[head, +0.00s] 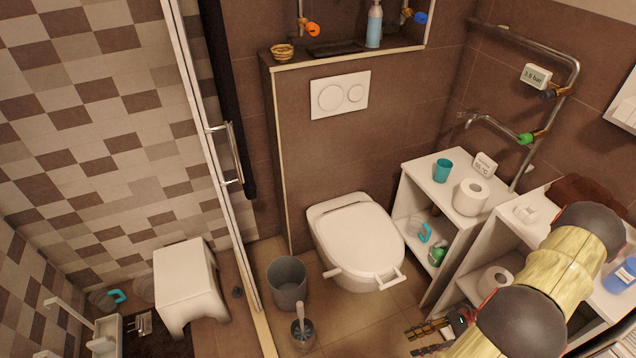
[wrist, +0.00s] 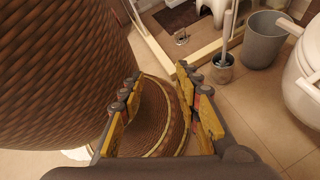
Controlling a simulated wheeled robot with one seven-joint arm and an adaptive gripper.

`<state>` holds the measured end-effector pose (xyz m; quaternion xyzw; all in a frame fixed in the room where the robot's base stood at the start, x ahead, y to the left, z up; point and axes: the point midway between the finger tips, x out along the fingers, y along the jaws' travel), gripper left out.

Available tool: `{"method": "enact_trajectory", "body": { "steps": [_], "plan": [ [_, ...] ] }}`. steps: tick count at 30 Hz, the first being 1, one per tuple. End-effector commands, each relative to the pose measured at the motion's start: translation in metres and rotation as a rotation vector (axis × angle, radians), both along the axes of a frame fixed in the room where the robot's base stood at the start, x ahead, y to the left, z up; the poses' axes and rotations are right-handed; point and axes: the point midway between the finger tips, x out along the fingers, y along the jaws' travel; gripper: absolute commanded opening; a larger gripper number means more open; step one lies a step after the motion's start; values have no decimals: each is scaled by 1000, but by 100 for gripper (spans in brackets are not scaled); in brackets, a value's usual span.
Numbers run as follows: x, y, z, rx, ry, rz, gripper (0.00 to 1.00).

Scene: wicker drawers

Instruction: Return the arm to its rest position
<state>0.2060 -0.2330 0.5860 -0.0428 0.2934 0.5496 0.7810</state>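My arm (head: 555,260) reaches in from the lower right of the head view, bent over the white shelf unit. My gripper (head: 412,340) is near the bottom edge of that view, over the floor to the right of the toilet brush. In the wrist view my gripper (wrist: 158,76) has its two yellow-and-grey fingers apart, with nothing held between them. A large brown wicker surface (wrist: 60,75) fills the left of the wrist view, close to the left finger. A rounded wicker piece with a pale rim (wrist: 155,115) shows below and beyond the fingers; contact cannot be told.
A toilet (head: 358,240), grey bin (head: 288,284) and toilet brush (head: 302,332) stand left of my gripper. A white stool (head: 186,278) is behind the glass shower screen. Some tiled floor (head: 375,315) is clear.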

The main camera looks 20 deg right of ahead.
Motion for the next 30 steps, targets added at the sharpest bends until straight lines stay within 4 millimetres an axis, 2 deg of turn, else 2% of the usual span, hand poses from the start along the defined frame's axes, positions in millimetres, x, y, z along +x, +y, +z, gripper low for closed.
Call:
{"method": "enact_trajectory", "body": {
  "steps": [1, 8, 14, 23, 30],
  "plan": [
    [5, -3, 21, -57, -27, 76, 33],
    [24, -7, 97, -283, -154, 418, 33],
    [44, 2, 163, -462, -262, 701, 33],
    [73, 34, 258, -714, -426, 1090, 33],
    [87, 74, 329, -912, -563, 1345, 33]
  ]
}}
